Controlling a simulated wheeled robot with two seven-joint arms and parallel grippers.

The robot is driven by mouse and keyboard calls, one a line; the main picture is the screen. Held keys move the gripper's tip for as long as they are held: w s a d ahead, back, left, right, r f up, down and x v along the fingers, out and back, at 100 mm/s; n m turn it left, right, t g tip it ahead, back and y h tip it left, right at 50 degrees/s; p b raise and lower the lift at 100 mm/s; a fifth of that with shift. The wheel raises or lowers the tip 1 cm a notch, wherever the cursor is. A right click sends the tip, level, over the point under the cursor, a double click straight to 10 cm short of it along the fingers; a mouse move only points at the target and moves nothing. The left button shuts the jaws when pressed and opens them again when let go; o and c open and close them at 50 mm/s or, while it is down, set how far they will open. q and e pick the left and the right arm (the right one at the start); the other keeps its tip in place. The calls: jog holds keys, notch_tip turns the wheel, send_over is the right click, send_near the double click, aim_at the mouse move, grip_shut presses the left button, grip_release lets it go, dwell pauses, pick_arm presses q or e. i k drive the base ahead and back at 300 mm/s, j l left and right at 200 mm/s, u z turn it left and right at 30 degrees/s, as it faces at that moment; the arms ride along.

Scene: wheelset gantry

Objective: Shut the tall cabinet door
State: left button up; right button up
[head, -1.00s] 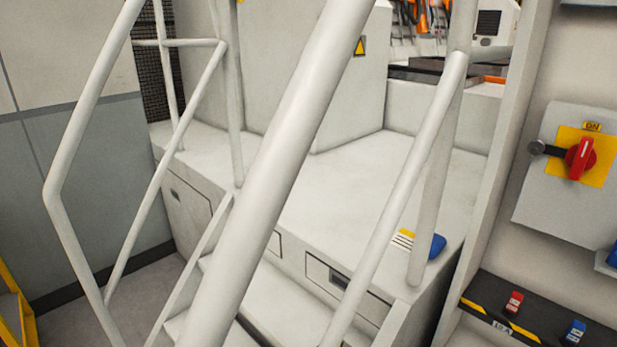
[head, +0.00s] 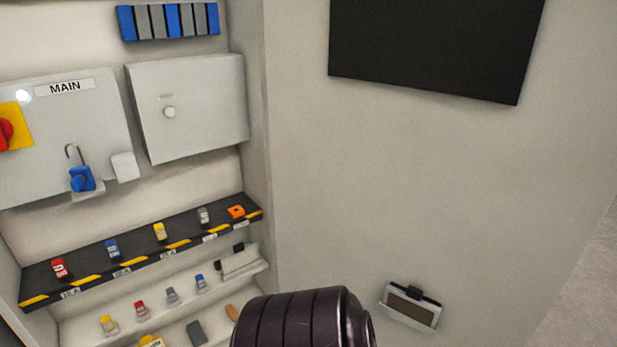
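The tall cabinet (head: 258,150) stands open on the left of the head view, with its shelves and boxes showing. Its door (head: 400,190) is the large pale panel on the right, standing open at an angle to the cabinet. The door's inner face carries a black panel (head: 435,45) at the top and a small holder (head: 410,306) low down. The door's top and bottom edges are out of view. A dark ribbed part of my own arm rises at the bottom middle, in front of the door's lower left. Neither gripper's fingers show.
Inside the cabinet are a MAIN switch box (head: 60,130) with a red handle and a blue padlock (head: 82,179), and a grey box (head: 190,108). Grey floor (head: 585,275) shows beyond the door at the far right.

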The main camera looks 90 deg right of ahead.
aim_at(463, 153)
jog(key=k+l+z, duration=0.1)
jog(key=k, duration=0.35)
jog(key=k+l, duration=0.1)
jog(key=k, duration=0.35)
jog(key=k+l+z, duration=0.15)
jog(key=k, duration=0.25)
jog(key=k+l, duration=0.2)
jog(key=k, duration=0.25)
jog(key=k+l+z, duration=0.15)
jog(key=k, duration=0.25)
jog(key=k+l, duration=0.1)
jog(key=l, duration=0.7)
jog(key=k+l+z, duration=0.15)
jog(key=l, duration=1.4)
jog(key=k+z, duration=0.05)
